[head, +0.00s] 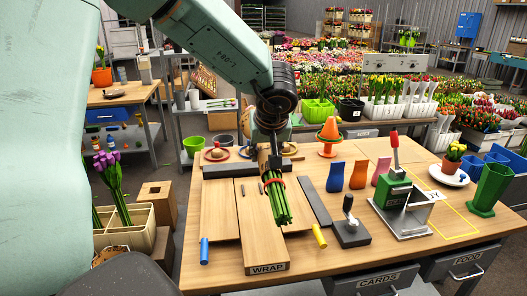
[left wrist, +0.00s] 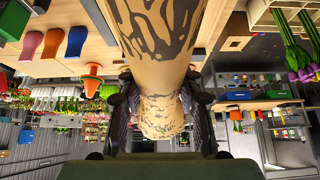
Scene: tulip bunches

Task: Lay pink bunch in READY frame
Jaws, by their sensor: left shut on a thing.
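My left gripper (head: 272,145) is shut on a wrapped bunch (head: 279,203) above the wooden WRAP board (head: 264,246). Green stems point toward the front of the table, with a red band around them. The flower heads are hidden, so I cannot tell their colour. In the left wrist view, brown paper with a dark pattern (left wrist: 158,40) fills the space between the fingers (left wrist: 160,112). The READY frame appears to be the yellow outline (head: 462,236) at the table's right, partly behind a metal stand; its sign (head: 433,195) is only partly readable. My right gripper is not in view.
A green-and-grey press with a red handle (head: 395,150) stands left of the yellow outline. Near it are a black-handled stamp (head: 350,232), blue, orange and pink vases (head: 358,175), a green vase (head: 490,190) and a plate with a potted plant (head: 453,158). Purple tulips (head: 108,175) stand in a crate at left.

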